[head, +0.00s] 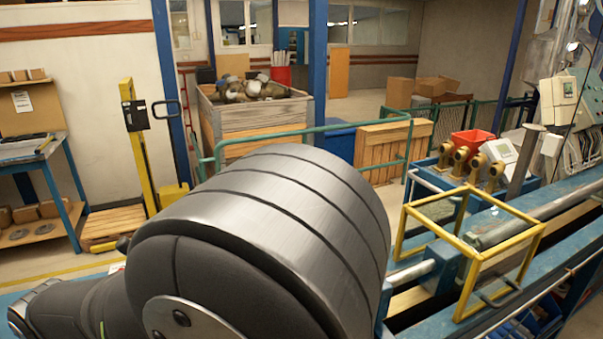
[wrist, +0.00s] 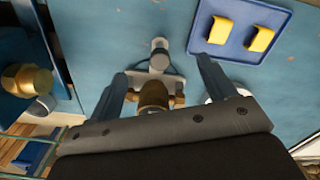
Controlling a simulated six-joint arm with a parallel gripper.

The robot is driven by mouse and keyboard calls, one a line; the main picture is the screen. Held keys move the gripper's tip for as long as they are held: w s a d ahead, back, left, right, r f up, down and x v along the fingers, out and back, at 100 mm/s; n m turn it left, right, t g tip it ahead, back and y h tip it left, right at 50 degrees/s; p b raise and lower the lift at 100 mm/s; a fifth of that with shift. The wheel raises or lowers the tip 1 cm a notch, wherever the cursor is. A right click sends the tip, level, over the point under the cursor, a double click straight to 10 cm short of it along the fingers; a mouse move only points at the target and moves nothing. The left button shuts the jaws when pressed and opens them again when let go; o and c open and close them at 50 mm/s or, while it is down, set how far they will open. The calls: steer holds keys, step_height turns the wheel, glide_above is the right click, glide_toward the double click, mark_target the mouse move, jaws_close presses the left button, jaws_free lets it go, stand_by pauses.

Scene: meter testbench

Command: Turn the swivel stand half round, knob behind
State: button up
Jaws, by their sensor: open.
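In the wrist view, my gripper (wrist: 161,68) is open, with one dark blue finger on each side of what looks like the swivel stand (wrist: 160,76). The stand has a pale grey base. A brass-coloured part (wrist: 154,95) sits on it, near the gripper body, partly hidden by it. A grey knob-like cylinder (wrist: 160,48) stands out on the far side, toward the top of the picture. The fingers look apart from the stand; I cannot tell their height above it. In the head view my own arm hides the stand and gripper.
A blue tray (wrist: 196,45) with two yellow blocks (wrist: 220,31) lies at upper right in the wrist view. A brass fitting (wrist: 27,80) is at left. A white round thing (wrist: 243,92) shows beside the right finger. In the head view, a yellow frame (head: 478,256) stands on the bench.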

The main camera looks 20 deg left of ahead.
steer(key=shift+f, duration=0.4)
steer(key=shift+f, duration=0.75)
steer(key=shift+c, duration=0.3)
steer(key=c, duration=0.4)
